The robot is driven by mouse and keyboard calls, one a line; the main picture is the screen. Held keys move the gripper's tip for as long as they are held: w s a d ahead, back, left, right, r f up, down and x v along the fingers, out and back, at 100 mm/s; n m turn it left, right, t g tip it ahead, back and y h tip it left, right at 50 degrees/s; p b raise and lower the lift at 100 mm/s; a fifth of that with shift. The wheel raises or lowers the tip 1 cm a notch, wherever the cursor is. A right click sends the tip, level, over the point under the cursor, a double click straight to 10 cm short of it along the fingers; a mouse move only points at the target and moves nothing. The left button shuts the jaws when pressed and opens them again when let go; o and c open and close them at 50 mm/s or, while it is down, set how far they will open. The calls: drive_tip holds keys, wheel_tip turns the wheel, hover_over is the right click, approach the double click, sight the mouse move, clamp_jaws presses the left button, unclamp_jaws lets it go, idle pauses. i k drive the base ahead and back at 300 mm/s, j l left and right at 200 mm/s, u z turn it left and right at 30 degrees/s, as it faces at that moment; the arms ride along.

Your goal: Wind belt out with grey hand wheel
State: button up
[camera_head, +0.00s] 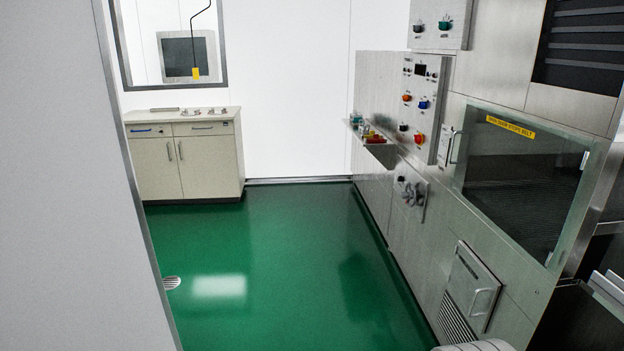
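A small grey hand wheel (412,193) is mounted on a plate on the lower part of the steel machine wall, right of the picture's middle. Behind a large glass window (490,183) with a yellow label (510,126), a dark surface shows; I cannot tell for certain whether it is the belt. My gripper is not in view, and nothing is seen touching the wheel.
The green floor (290,270) before the machine is clear. A grey wall edge (120,180) stands close on the left. A beige cabinet (190,165) stands at the back. A shelf (383,155) with small items, a control panel (420,95) and a lower hatch (470,290) line the machine.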

sight(411, 194)
drive_tip(key=i+j+z, duration=0.1)
drive_tip(key=i, duration=1.35)
drive_tip(key=i+z, duration=0.4)
drive_tip(key=i, duration=1.05)
drive_tip(key=i+l+u, duration=0.2)
drive_tip(key=i, duration=0.25)
drive_tip(key=i+u, duration=0.15)
drive_tip(key=i, duration=0.3)
drive_tip(key=l, duration=0.05)
